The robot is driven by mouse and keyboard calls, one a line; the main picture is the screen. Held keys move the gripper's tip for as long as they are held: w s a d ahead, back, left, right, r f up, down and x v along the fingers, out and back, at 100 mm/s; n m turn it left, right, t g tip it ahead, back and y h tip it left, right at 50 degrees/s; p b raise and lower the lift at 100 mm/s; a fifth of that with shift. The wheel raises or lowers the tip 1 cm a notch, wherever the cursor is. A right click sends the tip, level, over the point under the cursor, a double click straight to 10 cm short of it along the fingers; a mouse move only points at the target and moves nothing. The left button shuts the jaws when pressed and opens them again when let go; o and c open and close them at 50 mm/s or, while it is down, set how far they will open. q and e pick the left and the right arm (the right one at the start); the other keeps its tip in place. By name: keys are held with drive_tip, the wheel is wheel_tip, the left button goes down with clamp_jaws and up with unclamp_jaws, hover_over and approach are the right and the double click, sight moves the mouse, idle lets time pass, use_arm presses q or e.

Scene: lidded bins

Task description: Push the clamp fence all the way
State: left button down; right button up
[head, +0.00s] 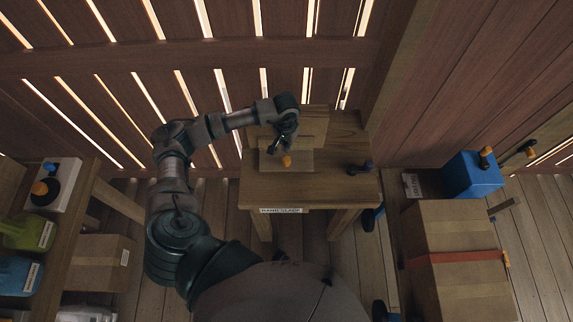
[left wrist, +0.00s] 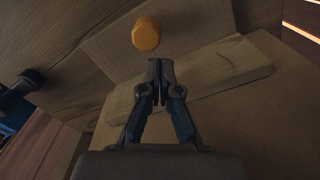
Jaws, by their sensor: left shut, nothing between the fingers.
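A small wooden table (head: 345,190) carries the wooden clamp, with a label reading "HAND CLAMP" on its front edge. An orange knob (head: 286,161) stands on a board there; it also shows in the left wrist view (left wrist: 146,34). My left gripper (head: 275,149) is shut and empty, low over the clamp behind the knob. In the left wrist view its fingertips (left wrist: 160,66) overlap the bar's edge; I cannot tell if they touch it.
A dark handle-like object (head: 360,168) sits on the table's right side. A slatted wall (head: 180,60) rises close behind. Right are a blue box (head: 472,175) and a cardboard box (head: 460,225) with a red strap.

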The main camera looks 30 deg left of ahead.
use_arm(q)
drive_tip(key=shift+s+r, duration=0.1)
wheel_tip(320, 180, up, 7)
drive_tip(key=p, duration=0.3)
idle(0.4)
drive_tip(key=shift+d, duration=0.1)
